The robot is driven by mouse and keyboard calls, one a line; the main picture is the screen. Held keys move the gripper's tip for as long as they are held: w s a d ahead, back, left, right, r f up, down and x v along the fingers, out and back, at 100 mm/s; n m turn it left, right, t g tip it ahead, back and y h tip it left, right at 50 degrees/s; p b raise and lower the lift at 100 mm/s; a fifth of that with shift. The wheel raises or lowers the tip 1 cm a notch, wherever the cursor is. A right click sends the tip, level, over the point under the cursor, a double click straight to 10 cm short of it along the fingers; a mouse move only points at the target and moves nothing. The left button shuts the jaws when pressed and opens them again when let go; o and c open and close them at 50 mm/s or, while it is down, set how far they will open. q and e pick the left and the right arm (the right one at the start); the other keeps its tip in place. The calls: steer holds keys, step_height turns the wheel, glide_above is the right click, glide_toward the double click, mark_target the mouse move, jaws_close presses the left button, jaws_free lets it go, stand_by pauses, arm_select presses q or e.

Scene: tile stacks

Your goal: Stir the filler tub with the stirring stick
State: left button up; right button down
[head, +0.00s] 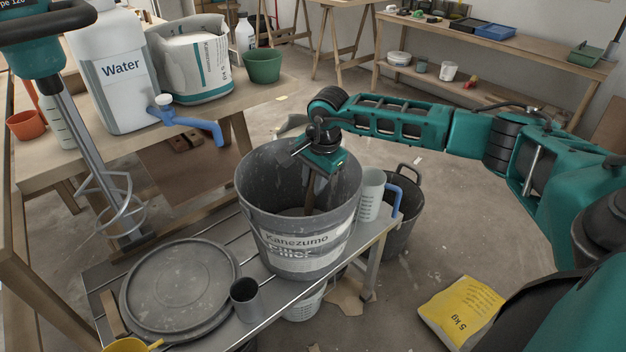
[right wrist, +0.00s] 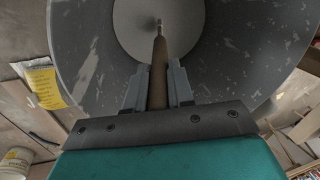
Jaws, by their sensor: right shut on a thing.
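The filler tub (head: 295,245) is a large dark grey bucket labelled "Kanezumo Filler", standing upright on a slatted metal bench. My right gripper (head: 322,165) is over the tub's opening and points down into it. It is shut on the brown stirring stick (head: 310,192), whose lower part reaches down inside the tub. In the right wrist view the stick (right wrist: 159,75) runs between the two fingers towards the lighter round area at the tub's bottom. I cannot tell whether its tip touches that. My left gripper is not in view.
A grey lid (head: 180,290) and a small dark cup (head: 244,298) lie left of the tub. A clear jug (head: 371,195) stands close at its right. A mixer (head: 75,130) with a spiral paddle is at the left. A yellow bag (head: 462,312) lies on the floor.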

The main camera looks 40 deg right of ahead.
steer(key=shift+s+r+p, duration=0.2)
steer(key=shift+r+p, duration=0.6)
steer(key=shift+r, duration=0.45)
steer(key=shift+s+r+p, duration=0.15)
steer(key=shift+r+p, duration=0.35)
steer(key=shift+r, duration=0.15)
steer(key=r+p, duration=0.1)
steer(key=r, duration=0.1)
steer(key=r+p, duration=0.1)
steer(key=shift+s+r+p, duration=0.15)
steer(key=shift+s+p, duration=0.15)
arm_select(q)
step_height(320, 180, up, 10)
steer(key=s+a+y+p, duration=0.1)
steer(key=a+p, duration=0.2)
steer(key=p, duration=0.6)
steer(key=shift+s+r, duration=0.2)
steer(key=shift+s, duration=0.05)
arm_select(e)
steer(key=s+r, duration=0.1)
steer(key=r, duration=0.7)
steer(key=s+r, duration=0.2)
steer(key=r, duration=0.6)
steer(key=shift+s+d+r, duration=0.2)
steer(key=shift+s+r, duration=0.05)
steer(key=shift+r, duration=0.1)
